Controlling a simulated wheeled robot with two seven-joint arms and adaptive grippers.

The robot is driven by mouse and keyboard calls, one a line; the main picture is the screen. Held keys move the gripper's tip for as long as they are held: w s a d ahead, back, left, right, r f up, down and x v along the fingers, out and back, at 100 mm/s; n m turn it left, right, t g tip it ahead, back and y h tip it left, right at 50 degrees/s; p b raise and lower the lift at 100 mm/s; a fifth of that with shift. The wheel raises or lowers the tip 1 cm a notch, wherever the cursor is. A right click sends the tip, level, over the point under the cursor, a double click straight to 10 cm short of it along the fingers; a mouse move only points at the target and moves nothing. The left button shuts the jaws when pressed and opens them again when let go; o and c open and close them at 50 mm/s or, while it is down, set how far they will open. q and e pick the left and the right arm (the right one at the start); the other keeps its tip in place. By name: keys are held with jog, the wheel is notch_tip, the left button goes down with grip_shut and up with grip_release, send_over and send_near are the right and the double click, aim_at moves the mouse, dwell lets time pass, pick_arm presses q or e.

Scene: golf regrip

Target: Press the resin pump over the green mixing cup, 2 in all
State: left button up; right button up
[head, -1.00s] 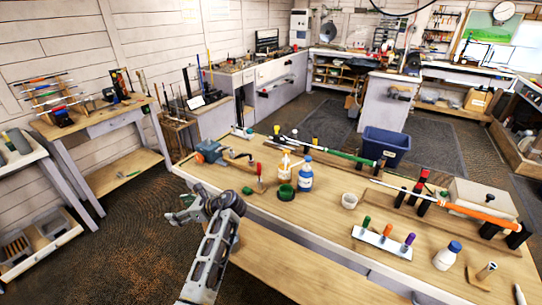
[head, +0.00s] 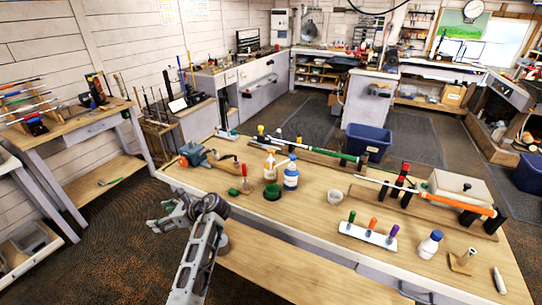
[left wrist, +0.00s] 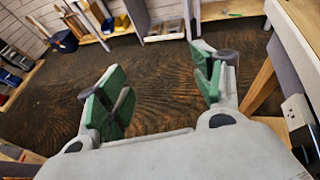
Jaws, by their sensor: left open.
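The resin pump bottle (head: 270,167), pale with an amber tint, stands upright on the workbench (head: 310,213) in the head view. My right gripper is not in view.
A red-handled tool (head: 245,182) stands upright left of the cup. A white rack with coloured handles (head: 368,235), a small white cup (head: 335,197) and a long club on supports lie to the right.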

pick_arm(q)
grip_shut()
dwell(1.4)
